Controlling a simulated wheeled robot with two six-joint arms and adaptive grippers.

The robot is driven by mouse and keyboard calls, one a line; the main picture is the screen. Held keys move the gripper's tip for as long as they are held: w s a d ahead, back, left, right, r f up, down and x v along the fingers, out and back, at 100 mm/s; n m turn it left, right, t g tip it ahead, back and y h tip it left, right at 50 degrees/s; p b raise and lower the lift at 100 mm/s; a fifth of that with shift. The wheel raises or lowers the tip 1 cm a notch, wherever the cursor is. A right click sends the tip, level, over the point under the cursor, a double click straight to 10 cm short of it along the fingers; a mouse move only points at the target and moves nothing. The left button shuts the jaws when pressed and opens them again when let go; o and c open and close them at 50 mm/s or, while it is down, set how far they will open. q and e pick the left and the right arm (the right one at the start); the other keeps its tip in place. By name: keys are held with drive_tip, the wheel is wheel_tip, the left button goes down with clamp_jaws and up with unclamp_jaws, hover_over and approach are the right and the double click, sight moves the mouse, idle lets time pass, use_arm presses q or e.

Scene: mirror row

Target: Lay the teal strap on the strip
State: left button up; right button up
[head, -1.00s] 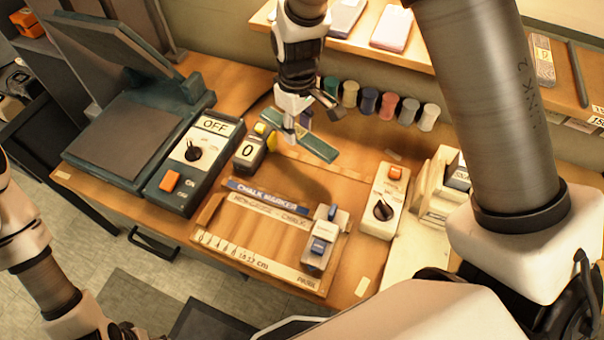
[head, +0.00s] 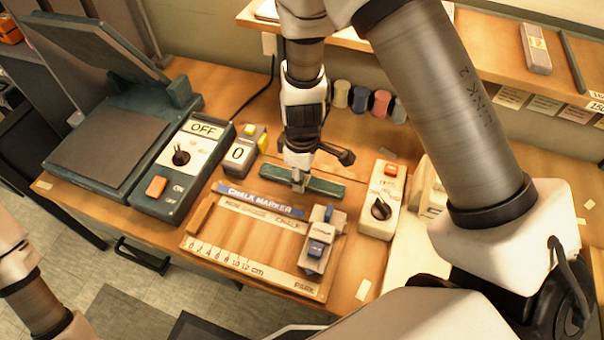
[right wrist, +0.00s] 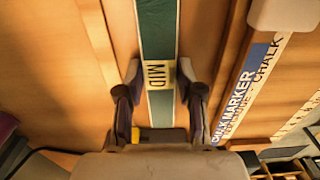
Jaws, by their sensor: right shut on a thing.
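The teal strap (head: 326,189) lies level behind the ruled board in the head view, with a pale MID label at its middle in the right wrist view (right wrist: 158,28). My right gripper (head: 298,182) points down and is shut on the strap at that label. The strap is very low over the bench; I cannot tell whether it touches. A blue strip marked CHALK MARKER (head: 262,199) lies just in front of it. I cannot make out a separate bare strip under the strap. Only part of my left arm shows at lower left; its gripper is out of view.
The ruled board (head: 215,235) carries a small clamp-like block (head: 320,240) at its right. A counter box reading 0 (head: 240,152) and a switch box reading OFF (head: 190,165) stand left. A dial box (head: 383,200) stands right. Several spools (head: 360,98) line the back wall.

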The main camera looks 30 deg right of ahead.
drive_tip(key=shift+f, duration=0.15)
drive_tip(key=o, duration=1.2)
wheel_tip(320, 180, up, 12)
drive_tip(key=shift+r+p, duration=0.2)
drive_tip(key=shift+p, duration=0.2)
